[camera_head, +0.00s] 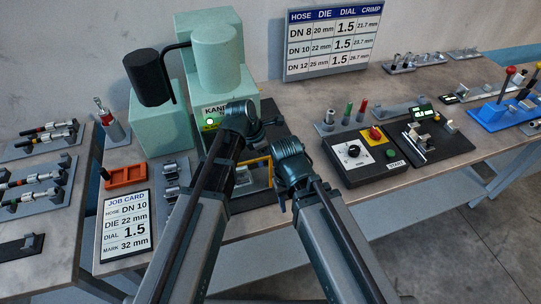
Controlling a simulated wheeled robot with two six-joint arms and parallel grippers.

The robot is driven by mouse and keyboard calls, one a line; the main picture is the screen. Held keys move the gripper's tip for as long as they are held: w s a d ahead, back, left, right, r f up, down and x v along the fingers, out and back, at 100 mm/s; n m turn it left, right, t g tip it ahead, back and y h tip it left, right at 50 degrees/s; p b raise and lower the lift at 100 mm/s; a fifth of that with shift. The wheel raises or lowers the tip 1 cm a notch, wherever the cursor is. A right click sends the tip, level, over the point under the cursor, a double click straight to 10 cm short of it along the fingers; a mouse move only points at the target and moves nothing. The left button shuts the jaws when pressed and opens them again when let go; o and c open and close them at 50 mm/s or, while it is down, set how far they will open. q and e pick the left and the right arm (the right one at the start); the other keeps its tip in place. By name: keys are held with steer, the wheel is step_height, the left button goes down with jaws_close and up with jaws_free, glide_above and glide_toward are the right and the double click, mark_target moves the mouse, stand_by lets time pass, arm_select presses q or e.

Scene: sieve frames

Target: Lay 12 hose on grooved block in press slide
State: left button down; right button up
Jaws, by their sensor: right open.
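The mint-green press (155,125) stands behind my arms, with a lit green display. A yellow-edged slide (268,163) shows between my arms at its front; the arms cover much of it, and I cannot make out a grooved block there. Hoses with metal ends lie on racks at the far left, an upper set (45,133) and a lower set (38,188); I cannot tell which is the 12. My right gripper (282,203) is open at the slide's right front, with no hose visible in it. My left gripper (268,122) is before the press, its jaws unclear.
A control box (362,155) and a black fixture plate (437,147) are to the right. A die chart (332,42) hangs behind.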

arm_select(q)
steer(key=shift+f+b, duration=0.55)
steer(key=shift+b, duration=0.05)
arm_select(e)
steer(key=shift+f, duration=0.6)
arm_select(q)
steer(key=shift+c, duration=2)
jaws_free()
steer(key=p+v, duration=1.3)
steer(key=shift+r, duration=0.4)
arm_select(e)
step_height(320, 180, up, 13)
arm_select(q)
steer(key=shift+a+r, duration=0.1)
steer(key=shift+a, duration=0.05)
